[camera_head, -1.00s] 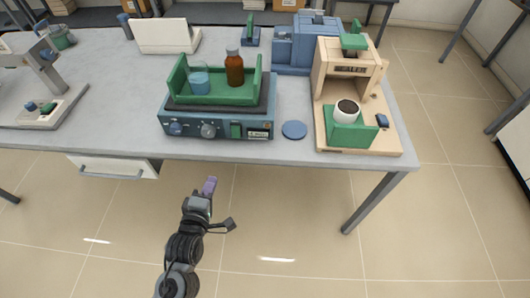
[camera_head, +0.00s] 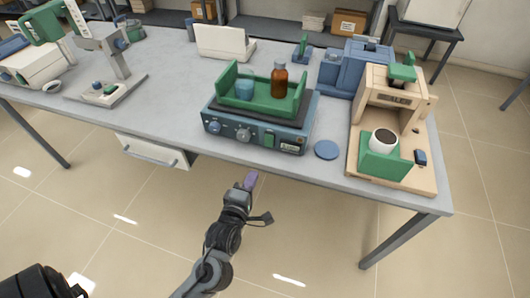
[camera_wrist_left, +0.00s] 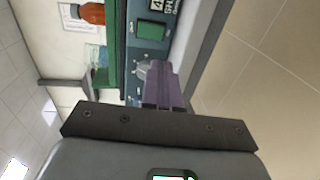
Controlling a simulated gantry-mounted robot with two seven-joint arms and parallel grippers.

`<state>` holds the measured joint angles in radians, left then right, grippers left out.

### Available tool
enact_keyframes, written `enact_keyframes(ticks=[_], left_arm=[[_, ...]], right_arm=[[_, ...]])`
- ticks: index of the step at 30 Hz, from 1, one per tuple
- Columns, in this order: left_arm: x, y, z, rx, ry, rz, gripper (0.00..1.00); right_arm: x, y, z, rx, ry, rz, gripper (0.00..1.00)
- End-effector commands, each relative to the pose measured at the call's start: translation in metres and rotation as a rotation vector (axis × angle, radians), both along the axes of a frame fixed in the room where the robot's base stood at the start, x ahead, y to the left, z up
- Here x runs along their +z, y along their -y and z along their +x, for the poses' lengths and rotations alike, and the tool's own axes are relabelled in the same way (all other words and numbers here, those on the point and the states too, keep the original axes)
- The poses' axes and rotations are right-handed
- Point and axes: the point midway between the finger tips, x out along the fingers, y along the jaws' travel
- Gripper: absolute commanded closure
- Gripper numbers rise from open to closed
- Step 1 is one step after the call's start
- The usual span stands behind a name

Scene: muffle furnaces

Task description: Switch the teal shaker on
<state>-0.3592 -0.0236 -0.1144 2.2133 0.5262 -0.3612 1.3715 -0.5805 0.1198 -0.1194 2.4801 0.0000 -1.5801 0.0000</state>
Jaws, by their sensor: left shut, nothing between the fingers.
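The teal shaker (camera_head: 256,137) stands at the table's front edge, with knobs and a green rocker switch (camera_head: 269,140) on its front panel. Its green tray (camera_head: 250,105) holds a blue beaker (camera_head: 245,87) and a brown bottle (camera_head: 280,80). My left gripper (camera_head: 250,181) is shut and empty, its purple fingers in front of the table edge, apart from the panel. In the left wrist view the fingers (camera_wrist_left: 163,85) point toward the panel and partly cover a knob (camera_wrist_left: 142,68); the green switch (camera_wrist_left: 151,29) shows beyond them. My right gripper is not in view.
A blue disc (camera_head: 326,150) lies right of the shaker, beside a wooden stand (camera_head: 425,183) with a green holder and white cup. A blue machine (camera_head: 343,75) is behind. A drawer handle (camera_head: 150,156) sticks out below the tabletop (camera_head: 170,105). Open floor lies in front.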

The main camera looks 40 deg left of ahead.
Motion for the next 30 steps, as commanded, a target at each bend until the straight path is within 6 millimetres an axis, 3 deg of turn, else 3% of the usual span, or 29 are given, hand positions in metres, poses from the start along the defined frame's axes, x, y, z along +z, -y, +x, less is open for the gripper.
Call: enact_keyframes(ticks=[18,30], left_arm=[[-0.016,-0.04,0.095,0.001,0.001,0.003,1.0],[-0.018,-0.048,0.116,0.001,-0.001,0.0,1.0]], right_arm=[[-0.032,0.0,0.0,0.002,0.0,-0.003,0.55],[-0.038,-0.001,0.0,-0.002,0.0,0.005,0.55]])
